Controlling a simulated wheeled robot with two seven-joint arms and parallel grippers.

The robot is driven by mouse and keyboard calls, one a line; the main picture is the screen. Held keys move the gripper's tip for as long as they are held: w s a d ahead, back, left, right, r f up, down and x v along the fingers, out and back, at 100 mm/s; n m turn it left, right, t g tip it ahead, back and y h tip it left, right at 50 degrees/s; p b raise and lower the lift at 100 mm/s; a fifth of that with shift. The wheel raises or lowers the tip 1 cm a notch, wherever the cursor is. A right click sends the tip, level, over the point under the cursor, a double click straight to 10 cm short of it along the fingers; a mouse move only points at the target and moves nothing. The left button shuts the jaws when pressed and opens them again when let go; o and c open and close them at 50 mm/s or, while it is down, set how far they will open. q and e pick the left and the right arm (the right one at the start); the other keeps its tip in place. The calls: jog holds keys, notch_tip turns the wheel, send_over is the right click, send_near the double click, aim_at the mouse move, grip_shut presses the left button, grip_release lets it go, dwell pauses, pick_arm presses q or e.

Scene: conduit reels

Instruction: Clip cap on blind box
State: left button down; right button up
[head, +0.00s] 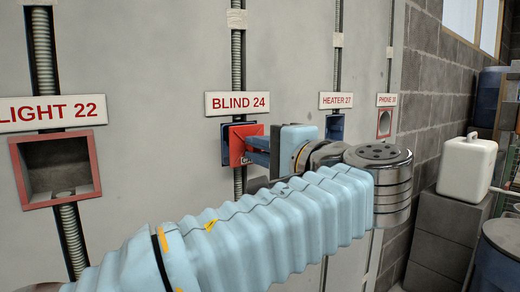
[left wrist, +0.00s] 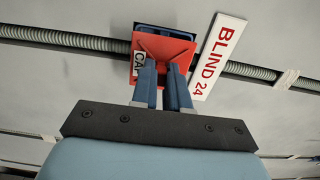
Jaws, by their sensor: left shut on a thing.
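The red cap (head: 240,141) is at the front of the blue blind box (head: 225,146), below the BLIND 24 sign (head: 237,103). My left gripper (head: 250,150) is shut on the cap, its blue fingers pointing at the wall. In the left wrist view the cap (left wrist: 180,46) covers most of the box, and a blue edge (left wrist: 165,29) shows beyond it. The fingers (left wrist: 165,68) meet the cap's middle, beside a partly hidden label. I cannot tell whether the cap is seated or slightly apart from the box. My right gripper is not in view.
An open red-rimmed box (head: 20,180) sits under the LIGHT 22 sign (head: 52,113). A blue box (head: 335,127) is under HEATER 27, and a red-rimmed one (head: 384,124) under the phone sign. Vertical conduits run along the wall. A white canister (head: 466,165) stands on grey blocks at right.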

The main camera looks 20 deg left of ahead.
pick_arm(q)
jog(key=shift+x, duration=1)
dwell(1.4)
jog(key=c, duration=0.8)
grip_release()
jog(key=shift+s, duration=0.1)
jog(key=v, duration=0.7)
